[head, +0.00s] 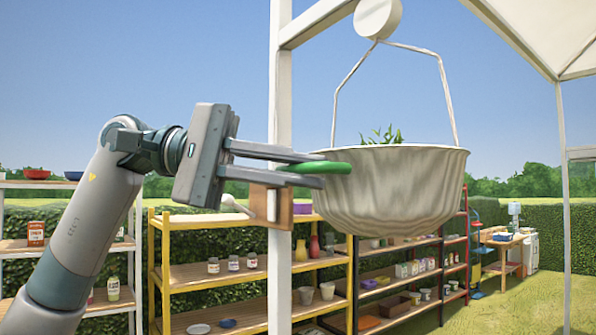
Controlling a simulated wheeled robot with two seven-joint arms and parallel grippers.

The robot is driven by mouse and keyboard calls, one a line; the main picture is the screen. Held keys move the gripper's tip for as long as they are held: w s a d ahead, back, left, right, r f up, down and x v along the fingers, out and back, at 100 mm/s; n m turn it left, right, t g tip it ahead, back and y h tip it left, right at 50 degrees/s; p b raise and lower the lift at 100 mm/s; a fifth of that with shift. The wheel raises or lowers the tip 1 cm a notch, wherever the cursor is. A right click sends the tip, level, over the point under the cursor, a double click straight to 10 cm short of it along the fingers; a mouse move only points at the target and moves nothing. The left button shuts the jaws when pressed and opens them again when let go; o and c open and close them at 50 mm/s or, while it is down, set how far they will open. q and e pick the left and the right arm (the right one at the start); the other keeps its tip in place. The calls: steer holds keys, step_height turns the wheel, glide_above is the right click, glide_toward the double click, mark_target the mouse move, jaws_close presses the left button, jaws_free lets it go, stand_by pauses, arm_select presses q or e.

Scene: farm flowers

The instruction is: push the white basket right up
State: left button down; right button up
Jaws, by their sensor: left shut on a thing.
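The white basket (395,190) hangs at the centre right, its wire handle (442,85) running up to a round white piece (378,18) on the overhead beam. Green leaves (382,136) show above its rim. My left gripper (322,168) comes in from the left and is shut on a green rounded thing (328,168), whose end overlaps the basket's left side in the picture. I cannot tell whether the green thing touches the basket. My right gripper is not in view.
A white post (281,90) stands just left of the basket, behind my gripper, with a wooden block (270,205) and a white lever (237,206) on it. Shelves with pots and jars (233,263) stand behind. Open grass (530,300) lies at the right.

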arm_select(q)
steer(key=shift+a+r, duration=0.15)
steer(key=shift+r, duration=0.3)
steer(key=c, duration=1.8)
jaws_free()
steer(key=shift+c, duration=0.2)
steer(key=shift+f, duration=0.1)
steer(key=shift+f, duration=0.1)
